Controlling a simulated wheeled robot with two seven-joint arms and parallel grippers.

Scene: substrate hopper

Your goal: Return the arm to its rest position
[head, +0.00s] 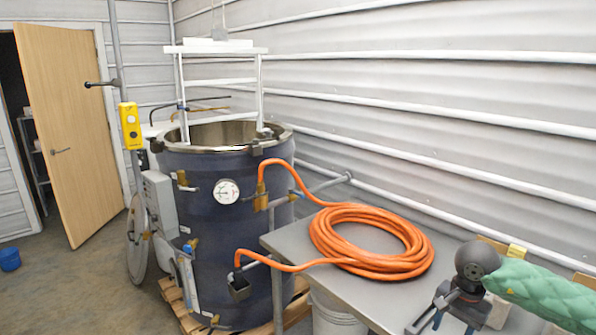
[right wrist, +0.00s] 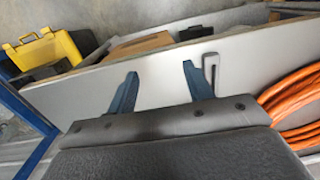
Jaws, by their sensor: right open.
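My right arm comes in from the right edge of the head view in a green quilted sleeve (head: 545,292). My right gripper (head: 443,318) hangs at the end of it, over the near right part of the grey table (head: 385,290). In the right wrist view the right gripper's (right wrist: 158,76) two blue fingers stand apart with nothing between them. A pale grey panel or surface edge (right wrist: 90,97) lies beyond the fingers. My left gripper is not in view.
A coiled orange hose (head: 372,241) lies on the table, left of my right gripper; it also shows in the right wrist view (right wrist: 296,100). A dark blue tank (head: 235,240) stands beyond. A yellow case (right wrist: 42,50) and a cardboard box (right wrist: 140,46) lie behind the panel.

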